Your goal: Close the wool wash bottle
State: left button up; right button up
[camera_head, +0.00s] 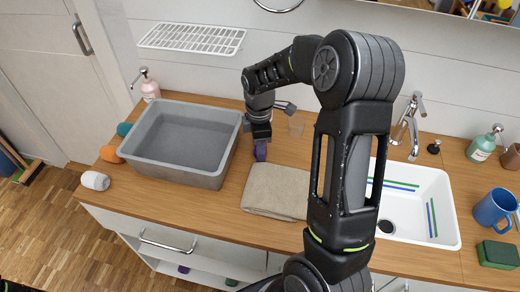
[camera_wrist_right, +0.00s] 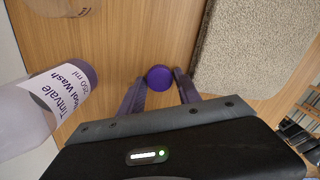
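The wool wash bottle (camera_wrist_right: 50,98), clear with a white label and purple at one end, is at the left of the right wrist view. Its neck is out of that frame, and I cannot make the bottle out in the head view. A round purple cap (camera_wrist_right: 159,77) is between the fingertips of my right gripper (camera_wrist_right: 160,80). The fingers are on either side of it, but I cannot tell whether they press on it. In the head view my right gripper (camera_head: 259,143) points down over the counter between the grey basin and the towel. My left gripper is not in view.
A grey basin (camera_head: 228,165) is left of the gripper, and a folded beige towel (camera_head: 275,190) is in front right. A white sink (camera_head: 445,190) with a tap (camera_head: 408,130) is at right. A blue mug (camera_head: 492,208) and green block (camera_head: 497,254) are at far right.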

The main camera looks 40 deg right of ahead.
jog(key=shift+c, duration=0.4)
grip_shut()
dwell(0.4)
jog(key=shift+r, duration=0.1)
notch_tip(320, 180, up, 10)
jog(key=b, duration=0.1)
dwell(0.4)
dwell(0.5)
